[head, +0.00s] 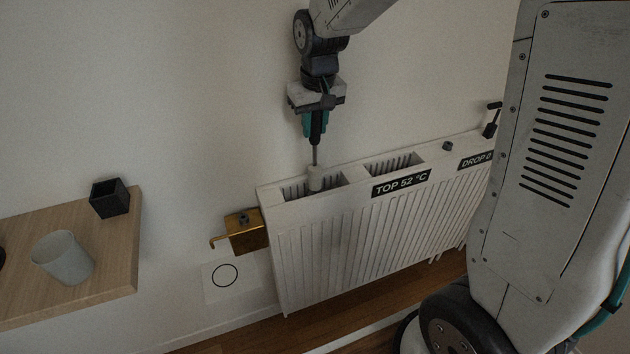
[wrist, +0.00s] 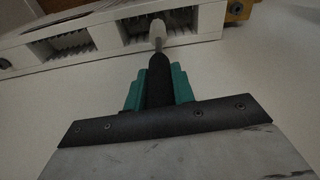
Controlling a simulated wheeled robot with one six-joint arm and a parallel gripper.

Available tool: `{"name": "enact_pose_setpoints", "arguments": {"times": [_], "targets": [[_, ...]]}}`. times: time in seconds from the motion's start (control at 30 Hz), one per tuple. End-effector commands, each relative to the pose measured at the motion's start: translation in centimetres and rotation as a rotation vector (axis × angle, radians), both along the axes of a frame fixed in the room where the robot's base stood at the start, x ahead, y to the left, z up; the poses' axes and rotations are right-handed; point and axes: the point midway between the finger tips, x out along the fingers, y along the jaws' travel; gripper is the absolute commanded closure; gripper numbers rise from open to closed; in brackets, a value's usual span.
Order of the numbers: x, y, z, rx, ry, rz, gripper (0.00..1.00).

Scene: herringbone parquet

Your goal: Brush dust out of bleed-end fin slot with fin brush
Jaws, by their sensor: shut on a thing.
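My gripper (head: 313,122) is shut on the dark handle of the fin brush (head: 315,158), which hangs down on a thin metal rod. Its pale head (head: 315,180) is at the left top slot (head: 297,190) of the white radiator (head: 380,240), the slot nearer the brass fitting. How deep the head sits is unclear. In the wrist view the green fingers (wrist: 158,88) grip the black handle, and the pale head (wrist: 157,32) overlaps the slot opening (wrist: 138,28). Dark fins show in the slot; dust cannot be made out.
A second slot (head: 394,163) lies right of the first, behind a "TOP 52 °C" label (head: 401,184). A brass fitting (head: 246,232) juts from the left end. A wooden shelf (head: 120,270) at left holds a black cup (head: 109,198) and a grey cup (head: 62,257). My body fills the right.

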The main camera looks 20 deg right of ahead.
Motion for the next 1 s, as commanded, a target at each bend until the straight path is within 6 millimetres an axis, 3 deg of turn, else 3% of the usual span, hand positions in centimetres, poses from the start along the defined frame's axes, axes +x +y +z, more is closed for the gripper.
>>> {"name": "enact_pose_setpoints", "arguments": {"times": [0.7,1.0], "targets": [[0.0,0.0,-4.3,0.000,0.000,0.000,1.00],[0.0,0.0,-4.8,0.000,-0.001,0.000,1.00]]}}
